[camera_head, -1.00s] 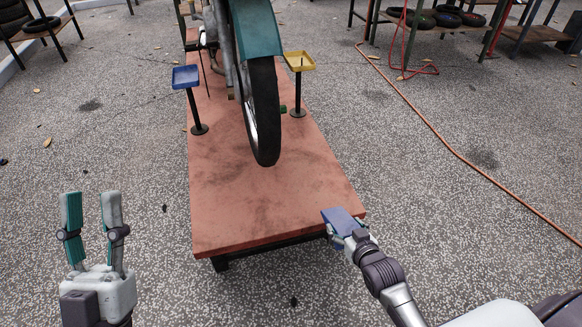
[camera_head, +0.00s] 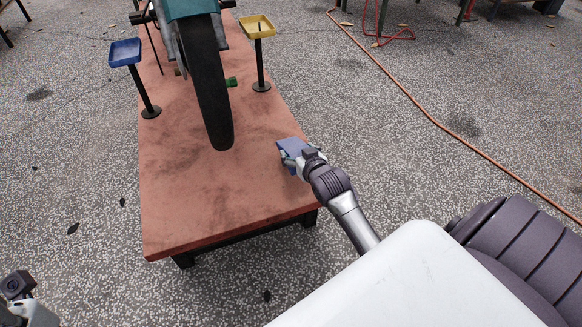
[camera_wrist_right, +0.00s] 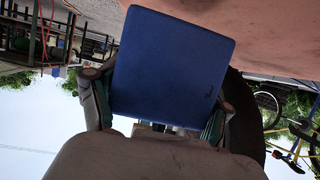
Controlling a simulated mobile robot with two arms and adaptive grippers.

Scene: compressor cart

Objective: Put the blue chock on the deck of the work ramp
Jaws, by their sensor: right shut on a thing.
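The work ramp's deck (camera_head: 190,200) is a flat reddish-brown board on dark legs, in the middle left of the head view. My right gripper (camera_head: 293,152) is shut on the blue chock (camera_head: 287,146) at the deck's right edge. From this angle I cannot tell whether the chock touches the deck. In the right wrist view, the blue chock (camera_wrist_right: 172,65) shows its broad face between the two fingers (camera_wrist_right: 158,108), with the reddish deck (camera_wrist_right: 265,35) behind it at the top. Only part of my left wrist shows at the lower left of the head view; its fingers are out of view.
A motorcycle's front wheel (camera_head: 207,90) stands over the deck. A blue tray on a post (camera_head: 125,52) stands to its left and a yellow one (camera_head: 257,27) to its right. A small green piece (camera_head: 231,82) lies beside the wheel. The front deck is bare. An orange hose (camera_head: 430,115) crosses the ground.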

